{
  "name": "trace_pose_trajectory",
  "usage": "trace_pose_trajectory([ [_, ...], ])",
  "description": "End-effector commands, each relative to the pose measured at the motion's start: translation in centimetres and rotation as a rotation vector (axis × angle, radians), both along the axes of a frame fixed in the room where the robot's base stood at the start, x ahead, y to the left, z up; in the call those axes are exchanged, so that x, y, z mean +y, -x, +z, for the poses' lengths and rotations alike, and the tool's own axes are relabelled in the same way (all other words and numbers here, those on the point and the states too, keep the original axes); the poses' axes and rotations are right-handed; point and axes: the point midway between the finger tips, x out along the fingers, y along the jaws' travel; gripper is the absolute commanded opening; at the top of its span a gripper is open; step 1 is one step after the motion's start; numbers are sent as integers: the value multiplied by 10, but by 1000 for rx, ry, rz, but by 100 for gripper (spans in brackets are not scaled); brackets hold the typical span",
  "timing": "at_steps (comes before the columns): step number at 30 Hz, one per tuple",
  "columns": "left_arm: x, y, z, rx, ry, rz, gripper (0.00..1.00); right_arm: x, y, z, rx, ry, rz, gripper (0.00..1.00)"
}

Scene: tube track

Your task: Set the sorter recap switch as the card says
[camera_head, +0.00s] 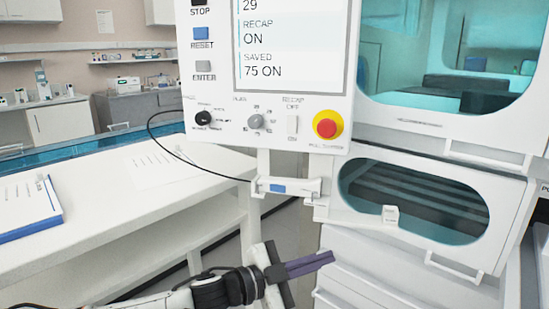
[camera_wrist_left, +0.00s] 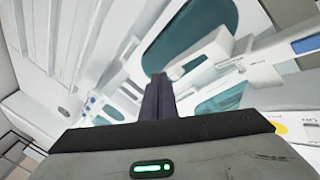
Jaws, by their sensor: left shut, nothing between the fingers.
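The recap switch (camera_head: 292,124) is a small white rocker on the sorter's white panel, with "RECAP" and "OFF" printed above it and "ON" below. I cannot tell which way it is tipped. The screen (camera_head: 290,45) above reads "RECAP ON" and "SAVED 75 ON". My left gripper (camera_head: 333,257) is below the panel, its dark purple fingers shut and empty, pointing right and apart from the switch. Its fingers also show in the left wrist view (camera_wrist_left: 158,82). No card can be read for certain; a blue-edged board (camera_head: 28,207) with paper lies on the left table. My right gripper is out of view.
A red stop button (camera_head: 327,125) on a yellow collar sits just right of the switch. A dial (camera_head: 256,121) and black knob (camera_head: 203,117) are to its left. A white bracket (camera_head: 286,187) juts out under the panel. A loose sheet (camera_head: 158,170) lies on the white table (camera_head: 95,205).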

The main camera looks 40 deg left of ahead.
Motion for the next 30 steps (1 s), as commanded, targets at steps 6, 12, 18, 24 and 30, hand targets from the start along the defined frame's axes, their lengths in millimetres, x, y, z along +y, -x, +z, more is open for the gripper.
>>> trace_pose_trajectory([
  [6,48,-10,114,-325,-341,-115,0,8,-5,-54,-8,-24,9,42],
  [12,101,38,198,-481,-624,-90,0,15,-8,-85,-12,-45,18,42],
  [18,142,95,242,-530,-780,-8,0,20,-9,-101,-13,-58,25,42],
  [24,156,117,256,-538,-822,28,0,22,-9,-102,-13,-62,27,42],
  [30,156,117,258,-538,-822,29,0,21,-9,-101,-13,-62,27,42],
])
